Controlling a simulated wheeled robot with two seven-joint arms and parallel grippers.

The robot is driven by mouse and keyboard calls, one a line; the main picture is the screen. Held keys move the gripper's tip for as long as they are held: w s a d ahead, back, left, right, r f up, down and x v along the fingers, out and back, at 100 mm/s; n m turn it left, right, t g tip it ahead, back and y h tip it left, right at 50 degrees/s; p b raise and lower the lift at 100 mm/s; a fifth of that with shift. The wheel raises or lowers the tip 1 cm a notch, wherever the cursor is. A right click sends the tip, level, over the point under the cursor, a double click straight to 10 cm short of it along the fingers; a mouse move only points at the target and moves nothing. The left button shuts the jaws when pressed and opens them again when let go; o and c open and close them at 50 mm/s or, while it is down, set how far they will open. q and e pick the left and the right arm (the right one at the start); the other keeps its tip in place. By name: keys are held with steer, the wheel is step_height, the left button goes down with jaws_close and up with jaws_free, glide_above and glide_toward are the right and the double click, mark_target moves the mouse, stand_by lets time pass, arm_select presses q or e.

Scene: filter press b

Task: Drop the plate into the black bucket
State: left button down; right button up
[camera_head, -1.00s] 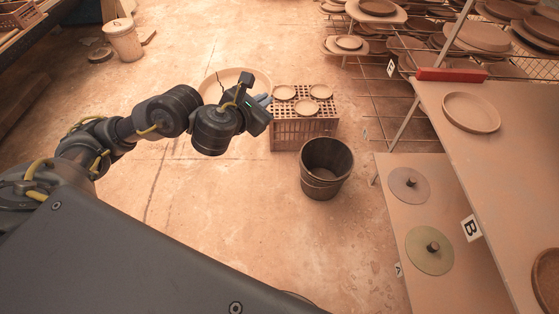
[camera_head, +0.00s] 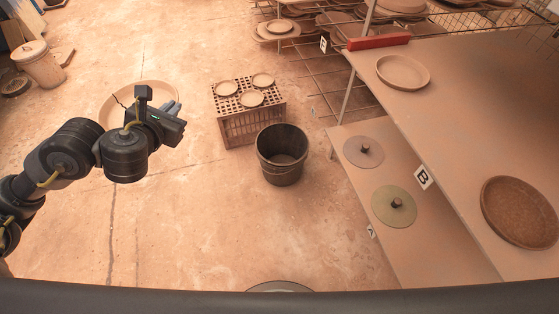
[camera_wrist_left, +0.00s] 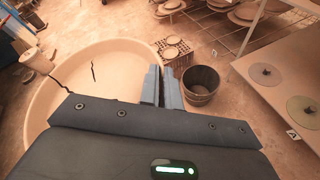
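The plate (camera_head: 108,110) is large, round and tan, with dark cracks. In the head view it shows behind my left gripper (camera_head: 174,108). In the left wrist view the plate (camera_wrist_left: 95,65) fills the left side, and its right rim runs in between the fingers of my left gripper (camera_wrist_left: 162,88), which are shut on it. The plate is held up, away from the bucket. The black bucket (camera_head: 283,176) stands upright on the floor, right of the gripper, and looks empty. It also shows in the left wrist view (camera_wrist_left: 201,97), just right of the fingers. My right gripper is not in view.
A perforated crate (camera_head: 254,127) with three small plates stands behind the bucket. A table marked B (camera_head: 450,110) and a lower board with two discs (camera_head: 365,205) lie to the right. A lidded bin (camera_head: 42,70) stands at the back left. The floor left of the bucket is clear.

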arm_select(q)
steer(key=s+d+r+m+g+h, duration=0.1)
steer(key=s+d+m+g+h, duration=0.15)
steer(key=d+m+h, duration=0.3)
steer(key=s+a+f, duration=0.2)
steer(key=s+f, duration=0.3)
steer(key=shift+a+t, duration=0.4)
steer(key=shift+t, duration=0.05)
